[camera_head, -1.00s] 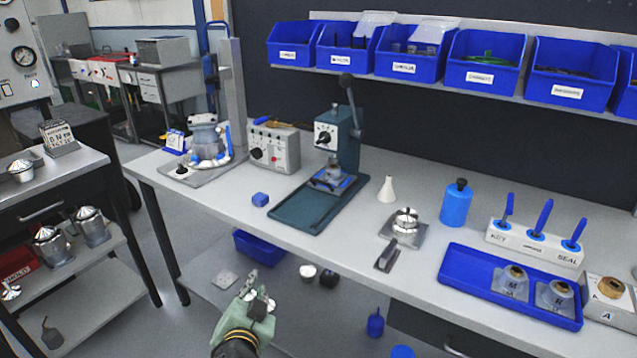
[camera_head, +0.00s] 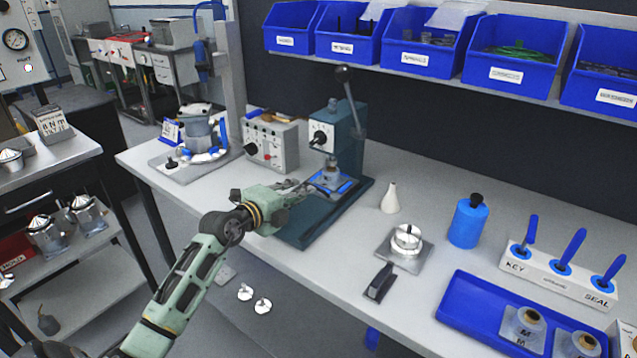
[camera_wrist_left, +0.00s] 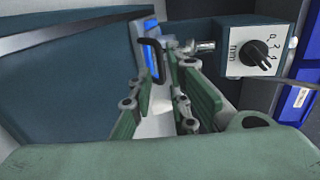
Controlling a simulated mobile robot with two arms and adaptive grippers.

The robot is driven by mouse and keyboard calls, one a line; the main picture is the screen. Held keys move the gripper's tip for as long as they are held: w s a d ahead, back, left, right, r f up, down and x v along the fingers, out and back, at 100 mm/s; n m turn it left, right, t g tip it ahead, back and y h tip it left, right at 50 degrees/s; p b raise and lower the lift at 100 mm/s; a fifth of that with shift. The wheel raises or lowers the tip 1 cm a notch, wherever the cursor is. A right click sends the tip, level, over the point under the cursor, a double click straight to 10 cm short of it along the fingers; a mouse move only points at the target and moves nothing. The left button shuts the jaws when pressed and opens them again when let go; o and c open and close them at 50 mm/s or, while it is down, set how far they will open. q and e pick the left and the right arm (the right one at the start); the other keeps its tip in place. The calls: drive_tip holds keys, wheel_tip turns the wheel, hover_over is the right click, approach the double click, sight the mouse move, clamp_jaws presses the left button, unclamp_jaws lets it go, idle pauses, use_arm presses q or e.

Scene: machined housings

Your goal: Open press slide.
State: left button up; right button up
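The press (camera_head: 347,135) stands on a dark teal base plate (camera_head: 300,234) on the bench. Its slide (camera_head: 345,187), a plate with blue edging, sits under the press head and carries a small metal housing (camera_head: 333,167). In the left wrist view the slide's blue edge (camera_wrist_left: 151,28) shows with a black handle (camera_wrist_left: 153,57) on its front. My left gripper (camera_head: 308,188) reaches in from the left at the slide's front. Its fingers (camera_wrist_left: 157,68) are apart, close to the handle; I cannot tell whether they touch it. My right gripper is not in view.
A control box (camera_head: 272,145) stands left of the press. A white cone (camera_head: 390,198), a round metal fixture (camera_head: 405,240), a blue bottle (camera_head: 467,222) and a blue tray (camera_head: 455,310) stand to the right. Blue bins (camera_head: 425,62) line the shelf above.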

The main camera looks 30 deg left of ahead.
use_arm(q)
drive_tip(key=x, duration=0.4)
drive_tip(key=shift+w, duration=0.1)
drive_tip(key=shift+x, duration=0.95)
drive_tip(key=shift+w+d+f, duration=0.1)
drive_tip(key=shift+w, duration=0.05)
drive_tip(key=c, duration=0.3)
clamp_jaws()
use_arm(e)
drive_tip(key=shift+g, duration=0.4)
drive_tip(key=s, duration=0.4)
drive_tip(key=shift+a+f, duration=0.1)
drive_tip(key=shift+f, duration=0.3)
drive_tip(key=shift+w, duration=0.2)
